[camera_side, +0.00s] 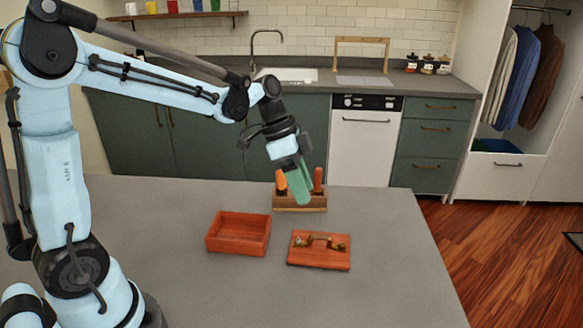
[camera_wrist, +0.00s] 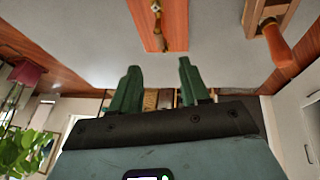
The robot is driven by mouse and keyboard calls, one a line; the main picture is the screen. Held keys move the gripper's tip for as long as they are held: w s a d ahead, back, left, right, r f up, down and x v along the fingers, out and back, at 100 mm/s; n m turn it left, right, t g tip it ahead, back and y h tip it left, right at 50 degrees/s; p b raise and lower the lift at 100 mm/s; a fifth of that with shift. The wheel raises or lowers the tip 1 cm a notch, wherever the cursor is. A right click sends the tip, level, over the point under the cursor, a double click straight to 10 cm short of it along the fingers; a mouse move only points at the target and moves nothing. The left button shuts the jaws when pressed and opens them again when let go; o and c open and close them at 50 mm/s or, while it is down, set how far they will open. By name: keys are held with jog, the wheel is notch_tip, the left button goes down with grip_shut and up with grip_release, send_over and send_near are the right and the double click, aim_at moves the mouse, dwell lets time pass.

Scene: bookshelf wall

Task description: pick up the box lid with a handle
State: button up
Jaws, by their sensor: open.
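The box lid (camera_side: 319,257) is a flat reddish wooden panel lying on the grey table, with a brass-coloured handle (camera_side: 320,241) on top. The open reddish wooden box (camera_side: 238,233) stands to the left of the lid and looks empty. My gripper (camera_side: 304,198) is above the table, behind and above the lid, not touching it. In the wrist view my gripper's green fingers (camera_wrist: 158,80) are apart with nothing between them.
A wooden holder (camera_side: 300,202) with orange-handled tools stands behind the lid, close to my gripper in the side view. The grey table (camera_side: 390,290) is bare to the right of the lid. A counter with a sink (camera_side: 288,75) is at the back.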

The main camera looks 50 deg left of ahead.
aim_at(319, 234)
jog(key=x, duration=1)
jog(key=shift+s+d+f, duration=0.1)
jog(key=shift+f, duration=0.25)
grip_shut()
dwell(1.1)
